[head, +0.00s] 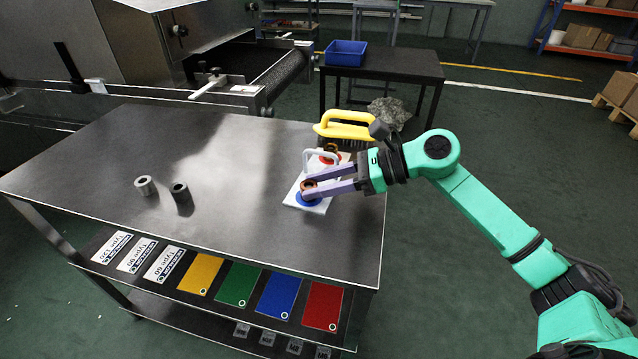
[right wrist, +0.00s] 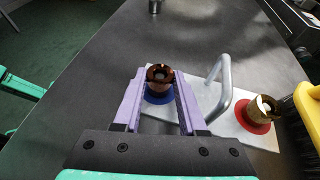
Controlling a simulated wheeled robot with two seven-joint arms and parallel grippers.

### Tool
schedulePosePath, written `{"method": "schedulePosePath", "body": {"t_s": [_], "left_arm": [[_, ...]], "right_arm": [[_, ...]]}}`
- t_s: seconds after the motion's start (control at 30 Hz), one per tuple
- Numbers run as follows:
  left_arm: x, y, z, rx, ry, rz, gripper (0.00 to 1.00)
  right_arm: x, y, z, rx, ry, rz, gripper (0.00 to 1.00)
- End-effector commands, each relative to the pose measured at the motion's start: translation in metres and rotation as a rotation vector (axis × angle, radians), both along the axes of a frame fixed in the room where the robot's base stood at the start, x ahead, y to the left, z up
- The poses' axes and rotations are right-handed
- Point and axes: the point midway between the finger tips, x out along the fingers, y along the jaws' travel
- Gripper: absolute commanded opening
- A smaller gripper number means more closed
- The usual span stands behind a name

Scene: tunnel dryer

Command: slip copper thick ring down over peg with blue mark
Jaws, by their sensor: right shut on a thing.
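The copper thick ring (head: 310,185) is between the fingertips of my right gripper (head: 309,186), which is shut on it. In the right wrist view, the dark copper ring (right wrist: 160,73) sits between the purple fingertips, over the blue mark (right wrist: 158,97). A pale spot shows in its hole, maybe the peg's top; how far the ring is down is hard to tell. The blue mark (head: 308,200) lies on a white plate (head: 292,200) with an arched handle (right wrist: 222,85). My left gripper is not in view.
A yellow-handled brush (head: 345,129) stands just behind the plate. Two grey cylinders, a light one (head: 145,186) and a dark one (head: 181,193), stand on the left of the metal table (head: 230,145). The table between them and the plate is clear.

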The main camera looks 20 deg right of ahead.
Motion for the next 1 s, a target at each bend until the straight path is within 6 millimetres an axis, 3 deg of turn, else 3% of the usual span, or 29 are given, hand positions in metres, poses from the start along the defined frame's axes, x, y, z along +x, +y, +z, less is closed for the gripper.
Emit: {"method": "schedulePosePath", "body": {"t_s": [0.03, 0.07, 0.13, 0.17, 0.57, 0.77, 1.0], "left_arm": [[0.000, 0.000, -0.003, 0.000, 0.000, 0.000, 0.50], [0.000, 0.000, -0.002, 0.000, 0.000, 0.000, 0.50], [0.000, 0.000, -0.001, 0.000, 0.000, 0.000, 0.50], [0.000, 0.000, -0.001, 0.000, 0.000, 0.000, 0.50], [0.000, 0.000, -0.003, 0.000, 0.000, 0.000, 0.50], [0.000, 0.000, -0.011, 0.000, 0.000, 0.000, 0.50], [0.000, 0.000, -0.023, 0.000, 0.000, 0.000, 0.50]], "right_arm": [[0.000, 0.000, -0.002, 0.001, -0.001, 0.000, 0.00], [0.000, 0.000, -0.001, 0.001, -0.001, 0.000, 0.44], [0.000, 0.000, 0.000, 0.001, -0.001, 0.000, 0.71], [0.000, 0.000, 0.000, 0.001, 0.000, 0.000, 0.76], [-0.002, -0.007, 0.000, -0.001, 0.002, -0.002, 0.76], [-0.015, -0.038, 0.011, -0.004, 0.003, -0.004, 0.76], [-0.037, -0.088, 0.036, 0.000, 0.000, -0.002, 0.76]]}}
